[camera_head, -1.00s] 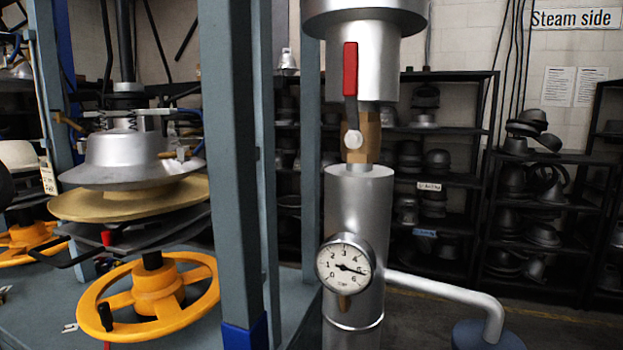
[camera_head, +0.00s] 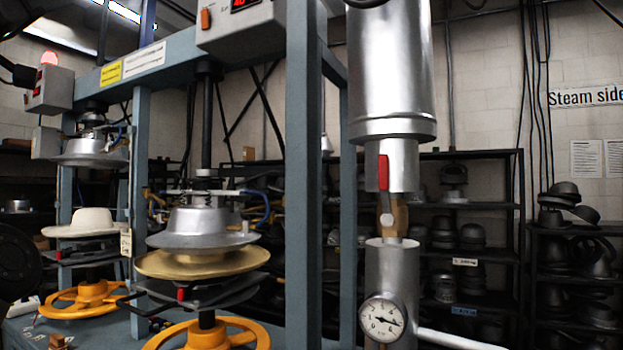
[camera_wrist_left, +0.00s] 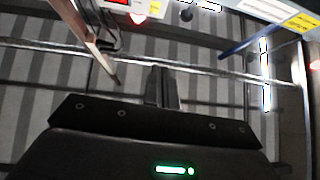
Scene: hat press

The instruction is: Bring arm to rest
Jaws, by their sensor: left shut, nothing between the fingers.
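In the left wrist view my left gripper (camera_wrist_left: 162,88) has its two fingers together with nothing between them. It points at the striped ceiling, clear of the press parts in that view. Dark parts at the left edge of the head view look like my left arm, but its fingers cannot be made out there. My right gripper is in neither view.
The hat press frame (camera_head: 305,200) stands left of centre, with yellow handwheels (camera_head: 82,297) below. A steam pipe with a red lever (camera_head: 383,172) and a gauge (camera_head: 382,319) stands to its right. Shelves (camera_head: 470,207) hold hat blocks behind. A pale hat (camera_head: 85,222) sits at left.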

